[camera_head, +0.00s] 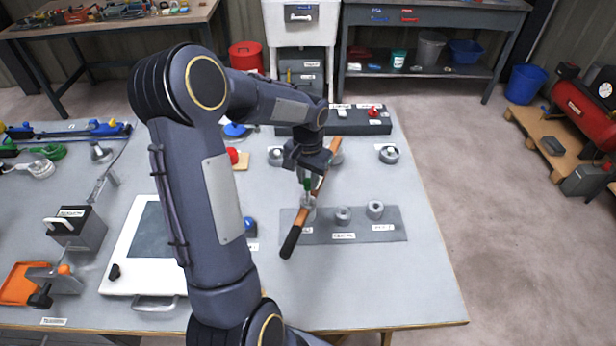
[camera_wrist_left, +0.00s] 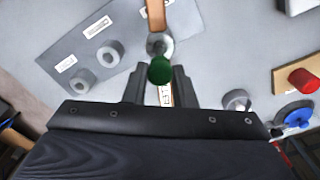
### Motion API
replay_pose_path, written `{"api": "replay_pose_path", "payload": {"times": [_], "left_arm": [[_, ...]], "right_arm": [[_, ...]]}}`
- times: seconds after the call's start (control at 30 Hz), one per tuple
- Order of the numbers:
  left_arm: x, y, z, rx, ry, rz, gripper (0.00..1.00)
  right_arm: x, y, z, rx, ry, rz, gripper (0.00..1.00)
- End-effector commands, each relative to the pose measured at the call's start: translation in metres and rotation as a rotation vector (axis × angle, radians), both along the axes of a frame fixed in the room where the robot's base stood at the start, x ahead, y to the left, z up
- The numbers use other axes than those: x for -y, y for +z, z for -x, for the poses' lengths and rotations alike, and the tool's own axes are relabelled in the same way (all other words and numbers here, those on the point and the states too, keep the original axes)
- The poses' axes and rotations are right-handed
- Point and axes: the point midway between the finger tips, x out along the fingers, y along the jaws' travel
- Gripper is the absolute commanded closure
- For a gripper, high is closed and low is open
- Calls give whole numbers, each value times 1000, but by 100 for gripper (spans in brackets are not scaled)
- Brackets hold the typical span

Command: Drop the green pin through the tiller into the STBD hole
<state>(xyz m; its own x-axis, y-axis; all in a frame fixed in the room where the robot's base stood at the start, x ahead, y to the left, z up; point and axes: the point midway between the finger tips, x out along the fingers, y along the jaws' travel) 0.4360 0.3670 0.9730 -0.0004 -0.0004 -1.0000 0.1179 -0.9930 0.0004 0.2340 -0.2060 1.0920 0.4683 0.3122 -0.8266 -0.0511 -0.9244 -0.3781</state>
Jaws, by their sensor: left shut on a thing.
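My left gripper (camera_head: 308,178) is shut on the green pin (camera_head: 307,185), above the tiller. In the left wrist view, the pin's green head (camera_wrist_left: 160,70) sits between the two fingertips (camera_wrist_left: 160,80). The tiller (camera_head: 296,226) is a brown bar with a black grip, lying across the left part of a grey plate (camera_head: 325,233). In the left wrist view the tiller (camera_wrist_left: 155,14) has a pale metal part (camera_wrist_left: 160,44) right by the pin head. I cannot tell whether the pin's tip is inside it. The plate's labels are too small to read. My right gripper is out of view.
Two grey rings, one in the middle (camera_head: 343,215) and one at the right (camera_head: 375,209), stand on the plate. A dark block with a red knob (camera_head: 374,111) lies at the back. A white board (camera_head: 145,250) lies left of my arm.

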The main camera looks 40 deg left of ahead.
Motion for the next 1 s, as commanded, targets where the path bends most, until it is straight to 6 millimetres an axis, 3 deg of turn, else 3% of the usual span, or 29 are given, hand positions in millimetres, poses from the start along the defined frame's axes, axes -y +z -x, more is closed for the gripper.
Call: {"api": "replay_pose_path", "payload": {"times": [1.0], "left_arm": [[0,-17,0,0,-1,0,100]], "right_arm": [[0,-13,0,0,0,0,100]]}}
